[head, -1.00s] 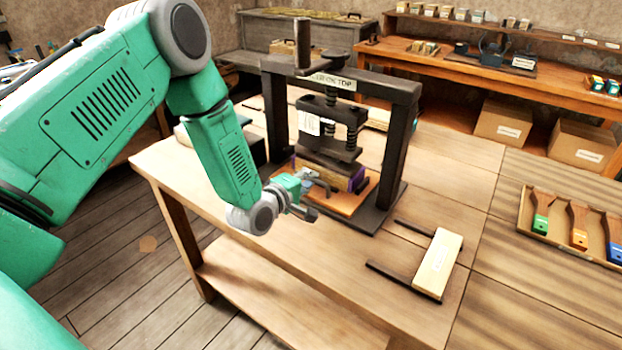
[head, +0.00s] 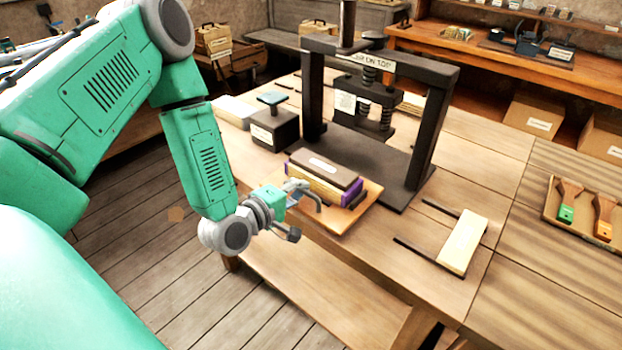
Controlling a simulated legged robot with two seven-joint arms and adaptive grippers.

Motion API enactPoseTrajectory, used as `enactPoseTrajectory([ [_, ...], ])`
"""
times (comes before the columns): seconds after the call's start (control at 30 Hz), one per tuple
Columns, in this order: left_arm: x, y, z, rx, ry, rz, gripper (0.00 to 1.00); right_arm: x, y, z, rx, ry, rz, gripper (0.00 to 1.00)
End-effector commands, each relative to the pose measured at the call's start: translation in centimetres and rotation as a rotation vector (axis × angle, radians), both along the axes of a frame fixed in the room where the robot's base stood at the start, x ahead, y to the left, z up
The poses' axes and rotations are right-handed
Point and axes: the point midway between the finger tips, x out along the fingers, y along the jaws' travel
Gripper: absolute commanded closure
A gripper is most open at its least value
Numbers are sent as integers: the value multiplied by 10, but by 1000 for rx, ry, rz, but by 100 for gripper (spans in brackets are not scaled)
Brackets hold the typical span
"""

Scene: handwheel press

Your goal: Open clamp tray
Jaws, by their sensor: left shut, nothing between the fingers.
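The clamp tray (head: 362,212) is a flat orange-brown wooden board. It sits out in front of the press, at the table's front edge. On it lies a stack with a dark top block (head: 325,167), a pale layer and purple corners. The dark handwheel press (head: 426,130) stands behind, its plate raised with open space below. My left gripper (head: 304,216) is at the tray's front left side, its fingers close to the board. It is shut with nothing held; whether it touches the tray I cannot tell. My right gripper is not in view.
A dark block with a teal top (head: 273,122) stands left of the press. A pale block with two dark rods (head: 463,242) lies on the table to the right. A shallow box of colored-tipped tools (head: 552,213) is at far right. The tabletop between is clear.

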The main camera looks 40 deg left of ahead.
Motion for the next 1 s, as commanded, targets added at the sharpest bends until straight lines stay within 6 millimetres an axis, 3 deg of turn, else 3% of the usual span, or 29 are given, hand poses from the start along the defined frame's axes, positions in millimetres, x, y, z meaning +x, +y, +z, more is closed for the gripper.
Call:
enactPoseTrajectory([
  [0.43, -6, 0, -4, 1, 11, -4, 100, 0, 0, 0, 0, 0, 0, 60],
  [0.5, -6, 0, -4, 1, 10, -3, 81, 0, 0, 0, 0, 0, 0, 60],
  [1.0, -8, 1, -1, 0, 4, -1, 81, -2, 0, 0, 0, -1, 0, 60],
])
